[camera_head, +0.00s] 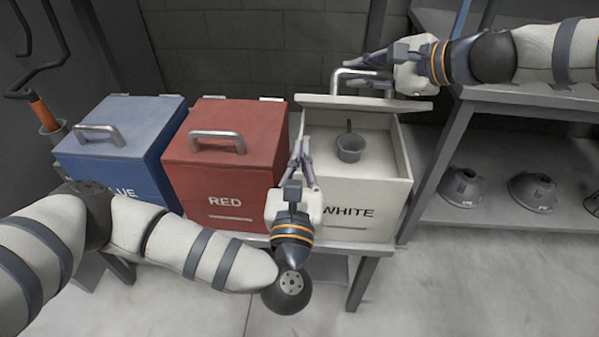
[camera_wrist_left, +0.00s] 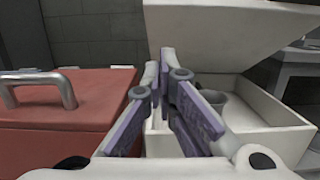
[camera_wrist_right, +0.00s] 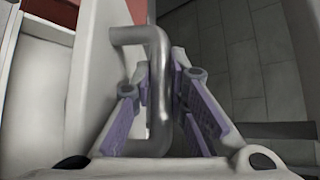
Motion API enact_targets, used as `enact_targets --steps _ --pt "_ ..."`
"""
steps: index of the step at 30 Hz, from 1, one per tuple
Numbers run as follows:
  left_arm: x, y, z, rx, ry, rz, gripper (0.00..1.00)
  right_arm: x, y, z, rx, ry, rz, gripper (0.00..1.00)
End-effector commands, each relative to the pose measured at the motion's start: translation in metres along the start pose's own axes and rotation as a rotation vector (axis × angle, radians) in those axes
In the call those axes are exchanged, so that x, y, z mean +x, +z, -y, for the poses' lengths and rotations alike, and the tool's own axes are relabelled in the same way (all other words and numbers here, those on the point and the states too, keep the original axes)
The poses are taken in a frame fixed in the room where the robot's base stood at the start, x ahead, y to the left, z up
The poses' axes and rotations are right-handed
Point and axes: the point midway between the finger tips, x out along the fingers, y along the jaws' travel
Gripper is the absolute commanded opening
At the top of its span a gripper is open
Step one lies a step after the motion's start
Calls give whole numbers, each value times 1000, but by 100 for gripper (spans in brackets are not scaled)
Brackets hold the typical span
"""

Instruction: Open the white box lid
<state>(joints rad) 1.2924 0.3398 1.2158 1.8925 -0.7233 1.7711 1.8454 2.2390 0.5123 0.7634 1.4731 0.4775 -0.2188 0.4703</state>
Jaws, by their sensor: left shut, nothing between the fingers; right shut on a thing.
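The white box (camera_head: 365,212) stands at the right end of the row, with its lid (camera_head: 345,102) raised and its inside exposed. The lid also shows tilted up in the left wrist view (camera_wrist_left: 225,35). My right gripper (camera_head: 360,66) is behind the raised lid, shut on its silver bent-bar handle (camera_wrist_right: 158,85). In the right wrist view the handle passes between the fingers. My left gripper (camera_head: 303,145) is shut and empty, in front of the white box's left side near the red box. A grey cup (camera_head: 349,155) with a dark stick sits inside the white box.
A closed red box (camera_head: 222,175) and a closed blue box (camera_head: 115,150), both with silver handles, stand to the left on the same table. Shelves with several grey hoods (camera_head: 463,187) stand at right. A brick wall is behind. Floor in front is clear.

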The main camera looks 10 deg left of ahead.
Motion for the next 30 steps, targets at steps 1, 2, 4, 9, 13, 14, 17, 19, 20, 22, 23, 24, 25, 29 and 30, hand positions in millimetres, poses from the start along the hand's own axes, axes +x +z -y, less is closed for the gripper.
enact_targets --steps 1,2,4,9,13,14,17,19,20,22,23,24,25,29,30 --pt "11 1 0 1 2 4 0 0 1 0 -4 1 2 0" --pt "17 1 -1 1 3 3 0 0 1 0 -4 1 2 0" --pt "28 8 0 -2 0 3 0 0 1 0 -4 1 2 0" --pt "43 24 0 0 -1 1 0 0 1 0 -4 1 2 0" --pt "47 28 1 1 -2 0 0 0 1 0 -4 1 2 0" --pt "47 28 1 1 -2 -1 0 0 1 0 -4 1 2 0" --pt "47 28 1 1 -2 -1 0 0 1 0 -4 1 2 0" --pt "47 28 1 1 -2 -1 0 0 1 0 -4 1 2 0" --pt "47 28 1 1 -2 -1 0 0 1 0 -4 1 2 0" --pt "47 29 1 1 -2 -1 0 0 1 0 -4 1 2 0" --pt "48 29 1 1 -2 0 0 0 1 0 -4 1 2 0" --pt "50 32 1 1 -2 1 0 0 1 0 -4 1 2 0" --pt "51 34 1 1 -1 1 0 0 1 0 -4 1 2 0" --pt "56 42 0 1 -1 2 0 0 1 -1 -3 3 3 0" --pt "56 42 0 1 0 3 0 0 1 -2 -3 4 3 0"
